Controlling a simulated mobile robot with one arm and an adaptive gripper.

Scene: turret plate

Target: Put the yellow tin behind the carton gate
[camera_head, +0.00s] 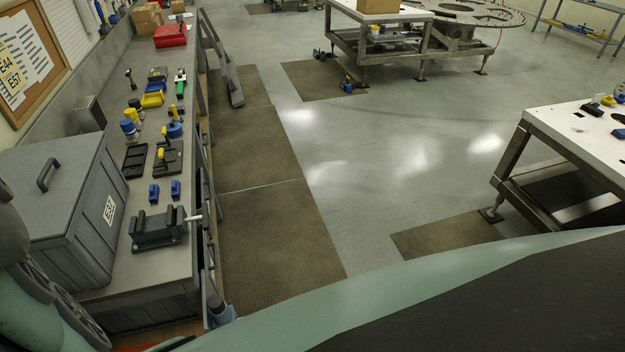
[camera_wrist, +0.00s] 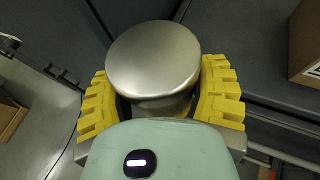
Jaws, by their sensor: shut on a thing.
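My gripper (camera_wrist: 158,98), with yellow ribbed fingers, is in the wrist view. It is shut on a round tin (camera_wrist: 152,58) with a plain silver lid, one finger against each side. The tin's side is mostly hidden by the fingers and my wrist, so its colour is hard to tell. A brown carton (camera_wrist: 308,48) stands on a dark grey surface at the right edge of the wrist view, apart from the tin. I cannot tell whether it is part of the gate. My gripper does not show in the head view.
In the head view a long grey bench (camera_head: 200,243) runs along the left wall, with a lidded grey box (camera_head: 85,225), a black fixture (camera_head: 158,230), small blue blocks (camera_head: 175,190) and a red box (camera_head: 170,36). Cartons (camera_head: 145,18) stand at its far end. The floor right of it is mostly clear.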

